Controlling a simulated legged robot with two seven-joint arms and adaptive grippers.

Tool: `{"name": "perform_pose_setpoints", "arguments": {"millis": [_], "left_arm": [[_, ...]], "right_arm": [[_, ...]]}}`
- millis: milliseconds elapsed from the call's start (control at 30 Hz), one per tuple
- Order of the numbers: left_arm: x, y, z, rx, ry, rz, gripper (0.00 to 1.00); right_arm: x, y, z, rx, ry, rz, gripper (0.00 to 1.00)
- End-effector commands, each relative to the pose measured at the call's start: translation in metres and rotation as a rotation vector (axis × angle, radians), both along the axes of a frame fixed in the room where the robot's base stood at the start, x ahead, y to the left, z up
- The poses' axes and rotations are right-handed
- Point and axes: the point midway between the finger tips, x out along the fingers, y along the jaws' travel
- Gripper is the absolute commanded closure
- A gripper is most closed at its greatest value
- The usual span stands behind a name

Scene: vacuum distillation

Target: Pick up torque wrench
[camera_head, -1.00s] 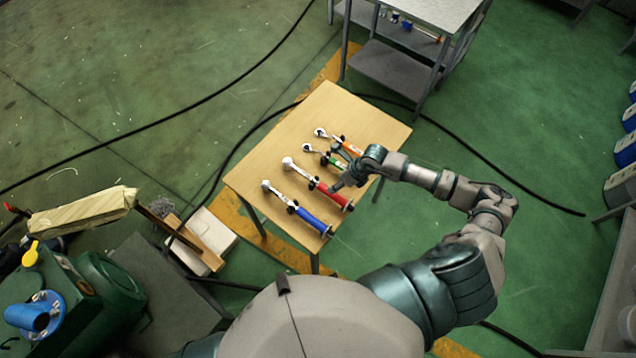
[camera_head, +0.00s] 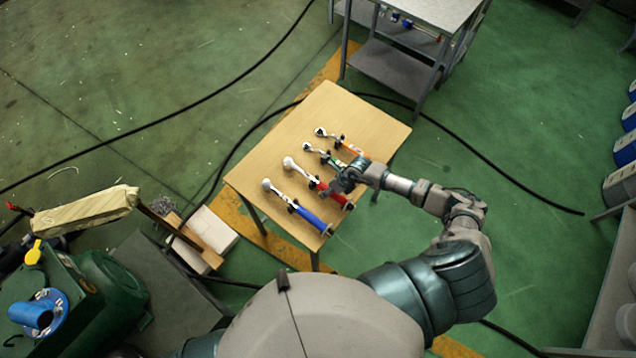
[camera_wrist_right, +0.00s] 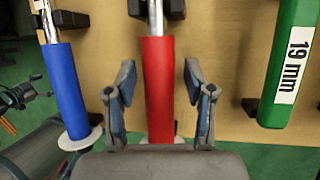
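Several torque wrenches lie side by side on the wooden table. The red-handled wrench (camera_head: 289,163) is partly covered by my right gripper (camera_head: 341,184) in the head view. In the right wrist view the red handle (camera_wrist_right: 158,88) runs between the two spread fingers of my right gripper (camera_wrist_right: 160,82), with a gap on both sides. The blue-handled wrench (camera_head: 311,218) is to its left and also shows in the wrist view (camera_wrist_right: 65,90). The green-handled wrench (camera_head: 309,147), marked "19 mm" in the wrist view (camera_wrist_right: 288,70), is to its right. My left gripper is out of view.
An orange-handled wrench (camera_head: 352,149) lies beyond the green one. Black holders support the wrenches above the table (camera_head: 262,155). A grey metal cart (camera_head: 395,72) stands behind. A green machine (camera_head: 90,300) is at the lower left. Cables cross the green floor.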

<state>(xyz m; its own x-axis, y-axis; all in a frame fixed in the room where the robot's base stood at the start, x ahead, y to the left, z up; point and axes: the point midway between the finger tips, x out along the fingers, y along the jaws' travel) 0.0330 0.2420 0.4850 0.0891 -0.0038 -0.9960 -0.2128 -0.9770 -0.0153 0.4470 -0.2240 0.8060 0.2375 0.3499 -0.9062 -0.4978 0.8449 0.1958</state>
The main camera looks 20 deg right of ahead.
Motion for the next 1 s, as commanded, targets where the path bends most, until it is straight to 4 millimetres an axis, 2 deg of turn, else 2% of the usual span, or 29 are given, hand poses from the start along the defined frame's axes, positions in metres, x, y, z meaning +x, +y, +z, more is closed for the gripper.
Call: {"name": "perform_pose_setpoints", "arguments": {"millis": [33, 167, 567, 667, 1000], "left_arm": [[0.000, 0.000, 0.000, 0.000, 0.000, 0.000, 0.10], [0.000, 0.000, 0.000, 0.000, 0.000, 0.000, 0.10], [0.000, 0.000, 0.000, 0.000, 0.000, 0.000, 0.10], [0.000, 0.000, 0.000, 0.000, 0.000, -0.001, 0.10], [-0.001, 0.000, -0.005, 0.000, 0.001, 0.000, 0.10]], "right_arm": [[0.000, 0.000, 0.000, 0.000, 0.000, 0.000, 0.67], [0.000, 0.000, 0.000, 0.000, 0.000, 0.000, 0.99], [0.002, 0.000, 0.005, 0.002, -0.006, -0.001, 1.00], [0.003, 0.000, 0.015, 0.003, -0.008, 0.001, 1.00], [0.002, 0.000, 0.078, 0.003, -0.009, 0.001, 1.00]]}}
